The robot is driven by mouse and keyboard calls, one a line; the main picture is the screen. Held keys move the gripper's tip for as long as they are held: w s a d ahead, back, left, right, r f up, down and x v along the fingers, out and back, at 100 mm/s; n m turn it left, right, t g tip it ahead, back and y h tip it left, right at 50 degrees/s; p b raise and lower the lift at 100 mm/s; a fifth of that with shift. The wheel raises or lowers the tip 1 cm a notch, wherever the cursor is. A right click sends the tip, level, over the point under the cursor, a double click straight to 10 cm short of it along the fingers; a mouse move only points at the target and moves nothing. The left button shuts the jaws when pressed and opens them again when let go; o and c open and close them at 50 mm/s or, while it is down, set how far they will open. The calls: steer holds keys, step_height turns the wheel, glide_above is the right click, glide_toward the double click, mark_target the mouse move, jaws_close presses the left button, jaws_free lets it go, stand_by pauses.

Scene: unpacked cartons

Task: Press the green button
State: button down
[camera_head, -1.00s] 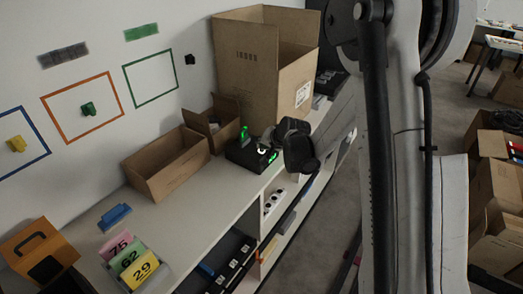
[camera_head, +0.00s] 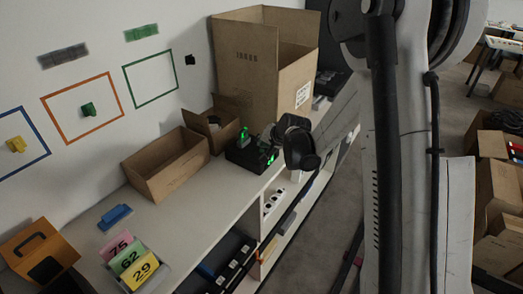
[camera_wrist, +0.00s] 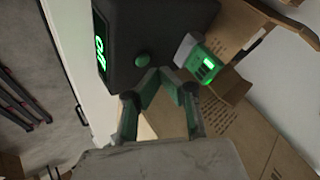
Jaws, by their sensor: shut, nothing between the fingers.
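A black box (camera_head: 240,157) stands on the shelf top, with a lit green display (camera_wrist: 101,50) on one side. A grey block with a lit green panel (camera_wrist: 203,66) is at the box's edge, and a green glow shows there in the head view (camera_head: 243,134). In the head view the fingertips are hard to make out.
A tall open carton (camera_head: 248,62) stands behind the box. A small open carton (camera_head: 222,134) and a long open carton (camera_head: 165,170) stand to its left. A blue piece (camera_head: 115,216) and numbered cards (camera_head: 140,270) are nearer on the shelf. The shelf's front edge is close to the box.

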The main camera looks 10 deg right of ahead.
mark_target(262, 152)
steer(key=shift+r+p, duration=1.3)
steer(key=shift+r, duration=1.6)
steer(key=shift+s+r, duration=0.25)
steer(key=shift+s, duration=0.05)
steer(key=s+a+r+n+g+h+b, duration=0.1)
steer(key=s+r+b, duration=0.1)
steer(key=s+r, duration=0.5)
steer(key=s+r+n+b, duration=0.2)
steer(key=s, duration=0.9)
steer(key=s+f+n+b, duration=0.1)
steer(key=s+b, duration=0.1)
steer(key=s, duration=0.8)
steer(key=s+f+n+h+b, duration=0.1)
steer(key=s+f+b, duration=0.1)
steer(key=s, duration=0.8)
steer(key=shift+s+d+n+g+h, duration=0.25)
steer(key=shift+d+n+g+h, duration=0.05)
steer(key=shift+d+g, duration=0.15)
